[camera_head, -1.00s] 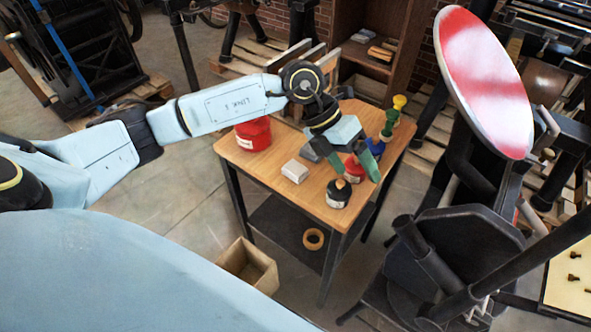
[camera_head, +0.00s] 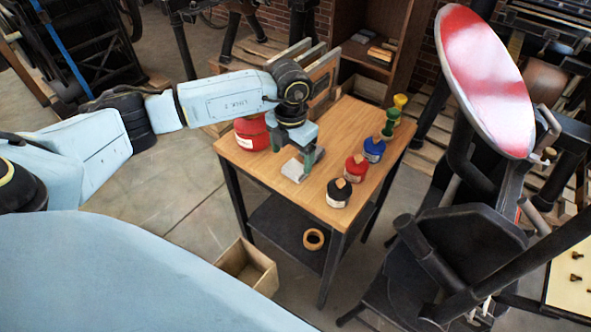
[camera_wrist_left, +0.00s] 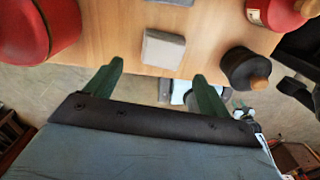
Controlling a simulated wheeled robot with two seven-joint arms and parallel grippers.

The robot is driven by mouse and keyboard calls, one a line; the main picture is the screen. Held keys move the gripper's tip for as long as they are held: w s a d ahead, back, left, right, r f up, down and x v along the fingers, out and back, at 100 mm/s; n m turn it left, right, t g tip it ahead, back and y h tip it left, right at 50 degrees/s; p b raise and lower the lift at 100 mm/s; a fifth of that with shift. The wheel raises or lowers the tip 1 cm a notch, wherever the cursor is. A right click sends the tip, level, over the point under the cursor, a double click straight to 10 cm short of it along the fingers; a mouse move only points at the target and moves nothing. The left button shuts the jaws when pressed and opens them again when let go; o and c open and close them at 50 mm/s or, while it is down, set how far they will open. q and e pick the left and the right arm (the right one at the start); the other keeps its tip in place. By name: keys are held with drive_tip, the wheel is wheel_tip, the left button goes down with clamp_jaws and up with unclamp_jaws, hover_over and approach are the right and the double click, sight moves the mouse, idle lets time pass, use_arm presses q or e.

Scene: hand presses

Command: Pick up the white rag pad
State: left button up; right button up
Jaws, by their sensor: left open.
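The white rag pad (camera_head: 293,171) is a small pale block lying on the wooden table top, near its front left edge. In the left wrist view the pad (camera_wrist_left: 163,48) sits in line with the gap between the fingers, a little beyond their tips. My left gripper (camera_head: 309,161) is over the table right at the pad, partly covering it in the head view. Its green fingers (camera_wrist_left: 157,72) are apart with nothing between them. Whether they touch the pad is unclear.
A large red can (camera_head: 252,133) stands left of the pad. Black (camera_head: 338,193), red (camera_head: 355,168) and blue (camera_head: 374,150) ink cans line the right side. A grey pad (camera_wrist_left: 176,2) lies behind the white one.

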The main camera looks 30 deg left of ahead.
sight(293, 168)
use_arm(q)
wheel_tip(293, 168, down, 5)
drive_tip(key=shift+w+d+r, duration=0.1)
drive_tip(key=c, duration=1.1)
drive_tip(key=shift+o, duration=0.2)
wheel_tip(293, 168, up, 9)
drive_tip(key=shift+r, duration=0.5)
drive_tip(key=o, duration=0.4)
drive_tip(key=c, duration=0.3)
use_arm(e)
drive_tip(key=shift+a+r, duration=0.2)
drive_tip(key=shift+a, duration=0.55)
